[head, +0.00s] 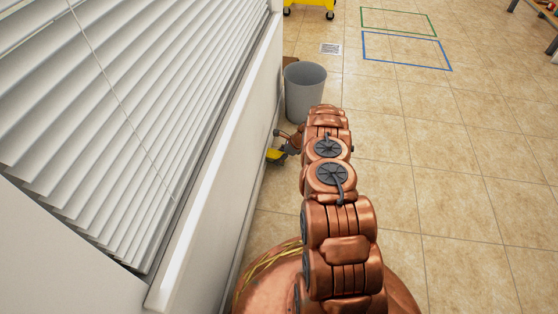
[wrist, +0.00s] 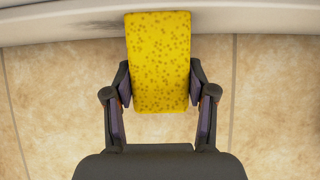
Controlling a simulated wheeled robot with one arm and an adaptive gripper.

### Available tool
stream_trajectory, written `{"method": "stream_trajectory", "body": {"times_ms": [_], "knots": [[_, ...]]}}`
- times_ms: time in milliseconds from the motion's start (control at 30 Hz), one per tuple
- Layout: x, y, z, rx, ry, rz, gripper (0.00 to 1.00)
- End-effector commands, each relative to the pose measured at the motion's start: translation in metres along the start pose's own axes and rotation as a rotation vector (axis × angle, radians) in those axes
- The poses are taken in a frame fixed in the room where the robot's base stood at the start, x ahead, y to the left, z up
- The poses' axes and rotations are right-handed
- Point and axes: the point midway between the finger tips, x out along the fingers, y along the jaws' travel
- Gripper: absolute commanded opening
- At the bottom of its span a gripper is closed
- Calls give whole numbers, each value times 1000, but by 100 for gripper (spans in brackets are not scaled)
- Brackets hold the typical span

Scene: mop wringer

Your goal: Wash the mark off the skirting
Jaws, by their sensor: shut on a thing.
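A yellow speckled sponge (wrist: 160,65) is held between the two fingers of my gripper (wrist: 160,88) in the wrist view. The sponge's far end overlaps the pale skirting (wrist: 255,20) at the top; I cannot tell whether it presses on it. A dark smudged mark (wrist: 85,27) shows on the skirting just left of the sponge, and the sponge may hide part of it. In the head view, my gripper (head: 284,150) is low beside the wall on the left, with the yellow sponge (head: 274,156) at its tip.
A grey bin (head: 305,92) stands just beyond my gripper, near the wall. A window with white blinds (head: 100,90) and a ledge fill the left. A yellow wheeled thing (head: 310,4) is at the far top. Tiled floor (head: 470,190) to the right is clear.

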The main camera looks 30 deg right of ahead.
Motion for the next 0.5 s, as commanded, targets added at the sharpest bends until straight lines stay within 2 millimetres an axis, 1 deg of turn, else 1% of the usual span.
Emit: {"method": "stream_trajectory", "body": {"times_ms": [33, 133, 300, 500], "knots": [[1, -1, 2, -2, -2, 0, 17], [2, -4, 2, -2, -2, -1, 17], [2, -18, 0, -3, -1, -7, 17], [2, -29, -1, -3, -1, -2, 17]]}}
